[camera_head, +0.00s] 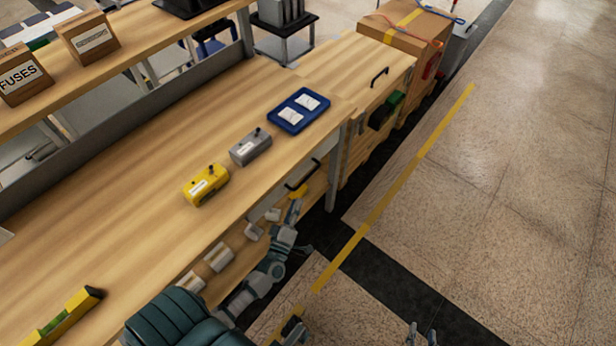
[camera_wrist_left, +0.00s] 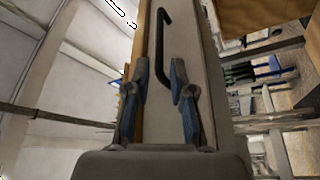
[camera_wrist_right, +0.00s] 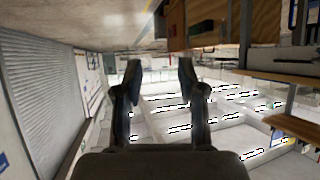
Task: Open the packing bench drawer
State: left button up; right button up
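The packing bench (camera_head: 120,185) has a wooden top and runs diagonally through the head view. A black bar drawer handle (camera_head: 303,175) sits on its front, below the top's edge. My left gripper (camera_head: 294,212) is just below that handle in the head view. In the left wrist view my left gripper (camera_wrist_left: 162,80) is open and empty; the black handle (camera_wrist_left: 163,48) lies ahead, in line with the gap between the fingertips, on a pale front panel. The drawer appears closed. My right gripper (camera_head: 421,335) is low over the floor; the right wrist view shows it open and empty (camera_wrist_right: 160,68).
On the bench stand a yellow box (camera_head: 206,186), a grey box (camera_head: 250,148), a blue tray (camera_head: 298,110) and a yellow level (camera_head: 60,318). Small pale boxes (camera_head: 218,257) show below the bench edge. A cabinet with another handle (camera_head: 379,76) adjoins. The floor at right is clear.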

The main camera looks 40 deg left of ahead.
aim_at(307, 178)
pick_arm(q)
jog(key=b+x, duration=0.1)
jog(key=x, duration=1)
jog(key=shift+f, duration=0.2)
pick_arm(e)
jog(key=shift+w+a+r+t, duration=0.2)
jog(key=shift+w+r+t, duration=0.25)
jog(key=shift+r+t, duration=0.05)
jog(key=shift+w+a+r+t, duration=0.2)
jog(key=shift+w+r+t, duration=0.25)
jog(key=shift+r+t, duration=0.05)
pick_arm(q)
jog(key=shift+c, duration=0.3)
grip_shut()
jog(key=shift+s, duration=0.1)
